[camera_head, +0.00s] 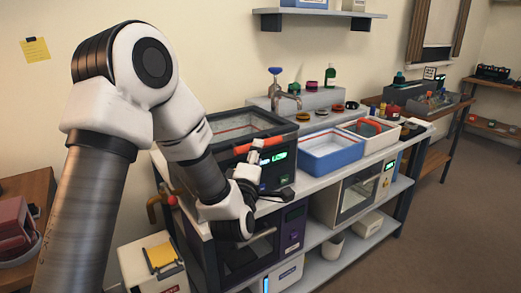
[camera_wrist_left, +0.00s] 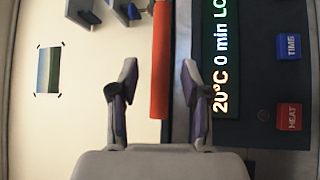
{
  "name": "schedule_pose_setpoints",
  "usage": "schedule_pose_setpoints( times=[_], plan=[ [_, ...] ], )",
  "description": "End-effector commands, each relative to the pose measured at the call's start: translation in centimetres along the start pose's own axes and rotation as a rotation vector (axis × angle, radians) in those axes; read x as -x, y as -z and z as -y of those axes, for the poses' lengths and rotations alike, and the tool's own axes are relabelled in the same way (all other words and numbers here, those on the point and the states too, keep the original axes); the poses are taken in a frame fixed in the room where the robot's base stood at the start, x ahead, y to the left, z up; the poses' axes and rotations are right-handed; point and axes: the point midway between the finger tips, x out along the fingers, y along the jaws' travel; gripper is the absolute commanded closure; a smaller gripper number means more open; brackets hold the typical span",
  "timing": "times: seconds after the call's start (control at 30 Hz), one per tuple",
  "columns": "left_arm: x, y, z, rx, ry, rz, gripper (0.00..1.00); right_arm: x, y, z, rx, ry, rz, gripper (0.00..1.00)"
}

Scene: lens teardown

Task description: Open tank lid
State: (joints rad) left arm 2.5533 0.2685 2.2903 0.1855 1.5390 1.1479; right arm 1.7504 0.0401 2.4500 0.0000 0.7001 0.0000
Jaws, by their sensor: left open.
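The tank (camera_head: 212,125) is a dark box on the bench with a lit green display on its front. An orange handle bar (camera_head: 260,145) runs along its front top edge; the lid's exact position is hard to tell. My left gripper (camera_head: 254,160) is just in front of the handle. In the left wrist view the orange bar (camera_wrist_left: 161,45) runs between the two spread fingers of my left gripper (camera_wrist_left: 159,70), with a gap on each side. The display panel with HEAT (camera_wrist_left: 289,117) and TIME buttons is to the right. My right gripper is not in view.
A blue bin (camera_head: 332,155) and a white bin (camera_head: 377,139) stand right of the tank. A purple-fronted unit (camera_head: 292,232) and an oven-like box (camera_head: 357,192) sit below the bench top.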

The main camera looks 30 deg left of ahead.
Motion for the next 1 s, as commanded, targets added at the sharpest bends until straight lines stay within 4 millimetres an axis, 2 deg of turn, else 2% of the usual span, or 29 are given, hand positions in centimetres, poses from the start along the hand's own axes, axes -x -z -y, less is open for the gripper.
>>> schedule_pose_setpoints(
  times=[0.1,0.2,0.33,0.53,0.67,1.0],
  plan=[
    [-2.4,0.1,-0.1,0.000,0.001,-0.001,0.53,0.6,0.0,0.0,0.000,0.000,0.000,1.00],
    [-4.0,0.0,-0.1,-0.002,0.001,0.001,0.53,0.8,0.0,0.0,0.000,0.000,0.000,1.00],
    [-4.8,-0.1,0.1,-0.004,0.003,0.003,0.53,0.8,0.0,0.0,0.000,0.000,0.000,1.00],
    [-4.8,-0.1,0.1,-0.004,0.004,0.003,0.53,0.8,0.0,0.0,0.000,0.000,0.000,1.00],
    [-4.8,-0.1,0.1,-0.005,0.004,0.004,0.99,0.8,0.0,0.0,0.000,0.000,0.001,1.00],
    [-5.2,-0.2,-0.4,0.002,0.010,0.004,1.00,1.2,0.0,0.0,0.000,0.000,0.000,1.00]
  ],
)
